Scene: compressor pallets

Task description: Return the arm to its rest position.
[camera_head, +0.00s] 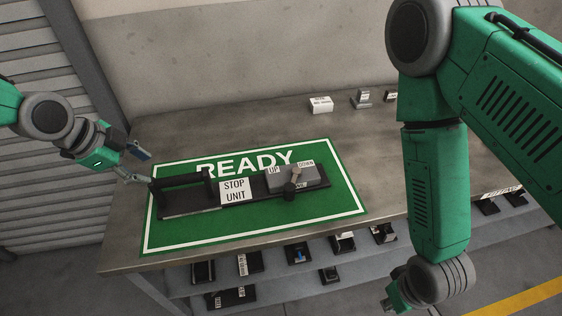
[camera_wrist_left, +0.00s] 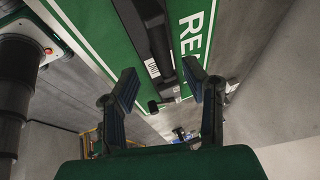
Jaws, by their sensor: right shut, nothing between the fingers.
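My left gripper (camera_head: 141,168) is open at the left edge of the green READY mat (camera_head: 330,205). It is beside the left end of the black handle (camera_head: 180,181) of the stop unit, with nothing between its fingers. In the left wrist view its two fingers (camera_wrist_left: 163,86) are spread, and the black handle (camera_wrist_left: 150,35) lies beyond them. The stop unit (camera_head: 192,208) lies flat on the mat, with a STOP UNIT label and a grey UP/DOWN box (camera_head: 312,177). My right arm hangs at the right; its fingers are outside the picture.
The grey table (camera_head: 180,135) has free room behind and right of the mat. Small labelled parts (camera_head: 321,104) stand near the wall. Several dark labelled items (camera_head: 250,263) sit on a lower shelf. A slatted shutter (camera_head: 40,200) is at the left.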

